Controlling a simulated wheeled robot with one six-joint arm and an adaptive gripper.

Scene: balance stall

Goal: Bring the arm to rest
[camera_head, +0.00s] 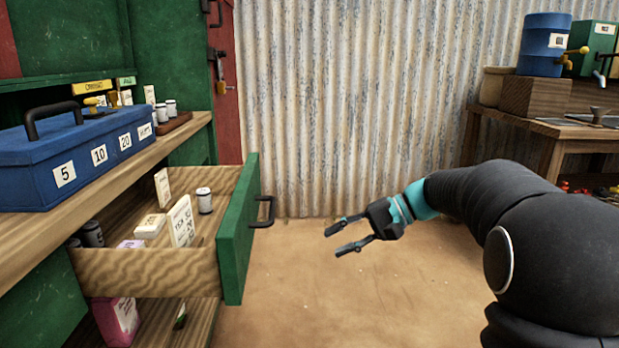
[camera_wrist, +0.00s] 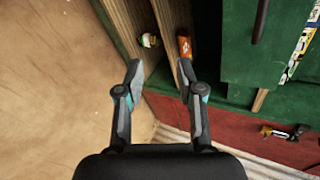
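My gripper (camera_head: 343,237) is open and empty in the head view. It points left, in free air to the right of an open drawer (camera_head: 238,232) with a green front. My arm reaches in from the right side of the picture. In the wrist view my gripper (camera_wrist: 160,75) also shows open, with nothing between its two fingers. Beyond the fingertips lie a wooden board edge, a small white-and-green item (camera_wrist: 149,40) and an orange item (camera_wrist: 184,46).
The drawer, with its black handle (camera_head: 265,211), juts out and holds cartons and a white canister (camera_head: 204,200). A blue box (camera_head: 70,155) stands on the shelf above. A wooden table (camera_head: 560,128) stands at the back right. The sandy floor (camera_head: 300,300) between is clear.

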